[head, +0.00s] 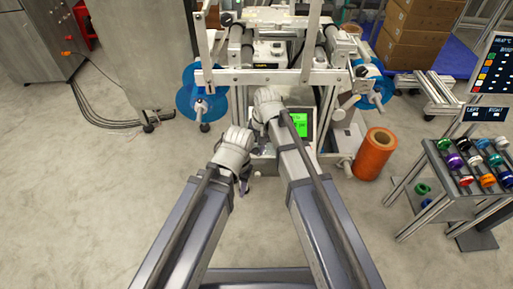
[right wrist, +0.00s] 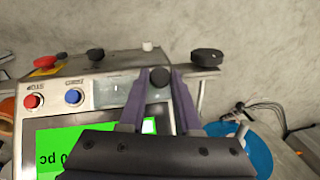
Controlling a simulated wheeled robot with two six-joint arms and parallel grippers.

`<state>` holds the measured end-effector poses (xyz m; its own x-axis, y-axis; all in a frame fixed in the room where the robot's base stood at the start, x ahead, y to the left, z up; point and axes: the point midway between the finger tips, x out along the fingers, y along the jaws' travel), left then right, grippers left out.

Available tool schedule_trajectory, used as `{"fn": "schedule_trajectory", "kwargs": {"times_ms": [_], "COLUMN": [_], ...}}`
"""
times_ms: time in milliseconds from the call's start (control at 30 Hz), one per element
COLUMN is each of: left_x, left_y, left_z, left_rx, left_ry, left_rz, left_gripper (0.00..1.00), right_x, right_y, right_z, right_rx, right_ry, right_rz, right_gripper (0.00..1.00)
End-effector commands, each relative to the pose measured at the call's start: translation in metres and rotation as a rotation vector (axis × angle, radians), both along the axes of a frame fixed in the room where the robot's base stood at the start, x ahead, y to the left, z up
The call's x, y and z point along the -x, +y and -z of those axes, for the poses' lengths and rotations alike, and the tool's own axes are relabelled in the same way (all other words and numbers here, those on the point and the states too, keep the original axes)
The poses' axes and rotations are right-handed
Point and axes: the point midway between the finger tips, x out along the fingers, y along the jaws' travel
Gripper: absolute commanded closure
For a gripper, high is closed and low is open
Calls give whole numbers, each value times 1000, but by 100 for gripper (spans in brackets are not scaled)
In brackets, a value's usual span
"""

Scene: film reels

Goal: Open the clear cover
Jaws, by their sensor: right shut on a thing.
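The machine (head: 268,50) stands ahead of me in the head view. In the right wrist view, my right gripper (right wrist: 159,82) has its two purple fingers on either side of a small round black knob (right wrist: 159,77) and is shut on it. A pale, see-through panel (right wrist: 120,92), which looks like the clear cover, lies beside the knob; I cannot tell how far it is raised. In the head view my right gripper (head: 266,108) is at the machine's front, its fingertips hidden. My left gripper (head: 241,176) hangs lower left, its jaws unclear.
A lit green screen (head: 299,124) is right of my right gripper. Red (right wrist: 33,101) and blue (right wrist: 73,97) buttons sit beside the panel. Blue reels (head: 202,92) flank the machine. An orange roll (head: 375,154) and a spool rack (head: 465,170) stand at right.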

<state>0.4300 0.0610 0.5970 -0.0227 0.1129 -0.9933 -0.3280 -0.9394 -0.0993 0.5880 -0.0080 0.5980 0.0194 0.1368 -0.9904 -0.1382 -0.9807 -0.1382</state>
Motion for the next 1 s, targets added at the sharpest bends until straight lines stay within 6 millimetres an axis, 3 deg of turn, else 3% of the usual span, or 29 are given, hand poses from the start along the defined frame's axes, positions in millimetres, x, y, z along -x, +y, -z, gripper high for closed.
{"fn": "schedule_trajectory", "kwargs": {"times_ms": [167, 1000], "left_x": [0, 0], "left_y": [0, 0], "left_z": [0, 0], "left_rx": [0, 0], "left_ry": [0, 0], "left_rz": [0, 0], "left_gripper": [50, 50], "right_x": [0, 0], "right_y": [0, 0], "right_z": [0, 0], "right_rx": [0, 0], "right_ry": [0, 0], "right_rz": [0, 0], "right_gripper": [100, 100]}}
